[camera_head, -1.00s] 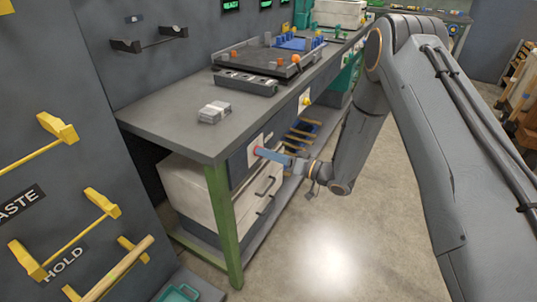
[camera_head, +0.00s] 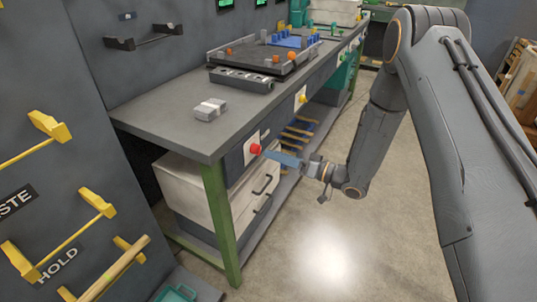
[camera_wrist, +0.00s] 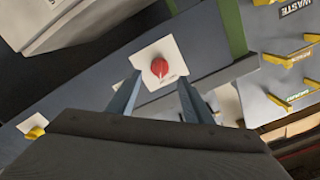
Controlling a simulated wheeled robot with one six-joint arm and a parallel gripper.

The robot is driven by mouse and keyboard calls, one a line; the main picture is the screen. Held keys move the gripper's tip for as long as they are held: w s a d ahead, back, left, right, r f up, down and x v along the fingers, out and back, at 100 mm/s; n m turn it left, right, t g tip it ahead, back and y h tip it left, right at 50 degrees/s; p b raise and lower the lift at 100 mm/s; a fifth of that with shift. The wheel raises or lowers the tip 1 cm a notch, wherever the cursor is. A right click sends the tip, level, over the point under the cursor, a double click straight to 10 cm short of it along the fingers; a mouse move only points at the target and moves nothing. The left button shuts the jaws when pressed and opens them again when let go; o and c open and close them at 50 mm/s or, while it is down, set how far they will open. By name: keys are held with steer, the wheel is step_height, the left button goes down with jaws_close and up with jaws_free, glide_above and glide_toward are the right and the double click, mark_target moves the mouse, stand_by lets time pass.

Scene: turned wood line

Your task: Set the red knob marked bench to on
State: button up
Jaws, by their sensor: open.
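The red knob (camera_head: 255,149) sits on a white plate (camera_head: 247,152) on the front edge of the grey bench, near its green corner leg. In the wrist view the red knob (camera_wrist: 160,68) shows in front of my open gripper (camera_wrist: 157,92), about midway between the two blue-grey fingers. In the head view my gripper (camera_head: 280,158) is just right of the knob, with a small gap between them. Nothing is held. Marks on the white plate are too small to read.
A yellow knob (camera_head: 302,98) on its own plate is further along the bench front. White drawers (camera_head: 252,200) with dark handles are below. A grey block (camera_head: 210,109) and a dark tray (camera_head: 262,62) stand on the bench top. Floor to the right is clear.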

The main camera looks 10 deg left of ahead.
steer(key=shift+v, duration=1.4)
steer(key=w+d+r+m+t+h, duration=0.2)
steer(key=w+d+r+t+h, duration=0.1)
steer(key=w+d+h, duration=0.4)
steer(key=s+d+r+m+g+h, duration=0.1)
steer(key=s+d+h, duration=0.1)
steer(key=d+h, duration=0.25)
steer(key=s+d+r+m+h, duration=0.1)
steer(key=s+d+h, duration=0.2)
steer(key=d, duration=0.3)
steer(key=s+d+r+m+g+h, duration=0.1)
steer(key=s+d+r+g, duration=0.2)
steer(key=s, duration=1.1)
steer(key=s+d+r+m+g+h+p, duration=0.1)
steer(key=s+d+r+g, duration=0.2)
steer(key=s, duration=1.1)
steer(key=shift+s+m+g, duration=0.3)
steer(key=shift+s+g, duration=0.1)
steer(key=shift+g, duration=0.7)
steer(key=shift+h, duration=0.25)
